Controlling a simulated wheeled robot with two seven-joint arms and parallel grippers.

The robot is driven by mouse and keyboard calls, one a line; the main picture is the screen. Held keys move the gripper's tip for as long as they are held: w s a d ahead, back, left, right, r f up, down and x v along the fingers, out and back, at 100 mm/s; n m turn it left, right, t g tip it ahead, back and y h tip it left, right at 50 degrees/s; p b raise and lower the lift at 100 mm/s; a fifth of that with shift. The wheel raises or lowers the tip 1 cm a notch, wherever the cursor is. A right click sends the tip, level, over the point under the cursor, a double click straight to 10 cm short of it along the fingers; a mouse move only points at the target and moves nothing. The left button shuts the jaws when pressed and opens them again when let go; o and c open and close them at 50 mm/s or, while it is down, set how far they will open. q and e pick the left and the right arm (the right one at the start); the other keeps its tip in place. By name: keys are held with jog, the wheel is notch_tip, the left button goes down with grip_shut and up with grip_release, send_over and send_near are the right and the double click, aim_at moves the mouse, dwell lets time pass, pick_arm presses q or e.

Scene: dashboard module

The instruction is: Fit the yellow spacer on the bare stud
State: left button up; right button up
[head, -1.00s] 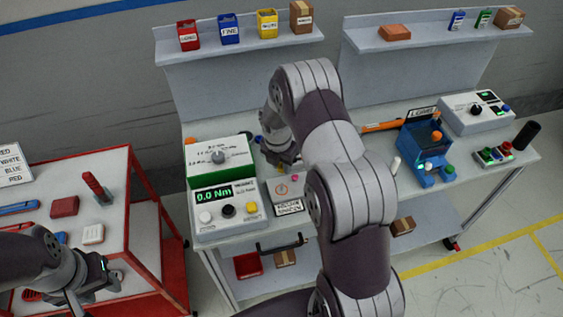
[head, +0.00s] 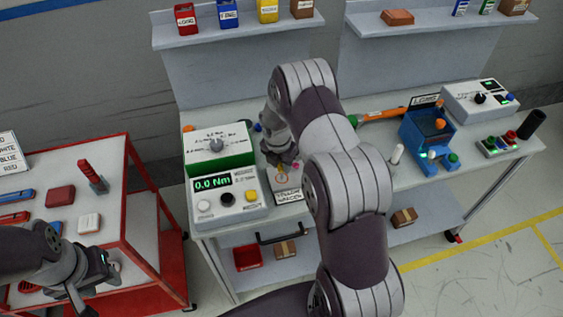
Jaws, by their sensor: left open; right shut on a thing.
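My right gripper (head: 282,161) points down over the small light plate at the front of the grey bench, right of the torque display. The bare stud cannot be made out; the gripper and forearm cover much of that area. My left gripper (head: 98,268) is open and empty, low at the left over the red cart.
The torque display box (head: 226,200) stands close left of my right gripper. A blue fixture (head: 428,140) and a white peg (head: 397,154) are to the right. The red cart (head: 150,238) holds several blocks and tools. My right arm hides the bench middle.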

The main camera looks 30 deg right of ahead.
aim_at(281, 172)
jog(key=shift+r, duration=0.1)
jog(key=shift+p, duration=0.65)
dwell(0.9)
jog(key=shift+f+b, duration=1.55)
jog(key=shift+f, duration=0.95)
jog(key=o, duration=1.1)
jog(key=shift+r, duration=0.1)
jog(key=shift+r, duration=0.1)
jog(key=r, duration=0.4)
jog(key=a+r+b, duration=0.1)
jog(key=r, duration=0.3)
jog(key=s+r+b, duration=0.1)
jog(key=r, duration=0.3)
jog(key=shift+a+r, duration=0.15)
jog(key=shift+a, duration=0.15)
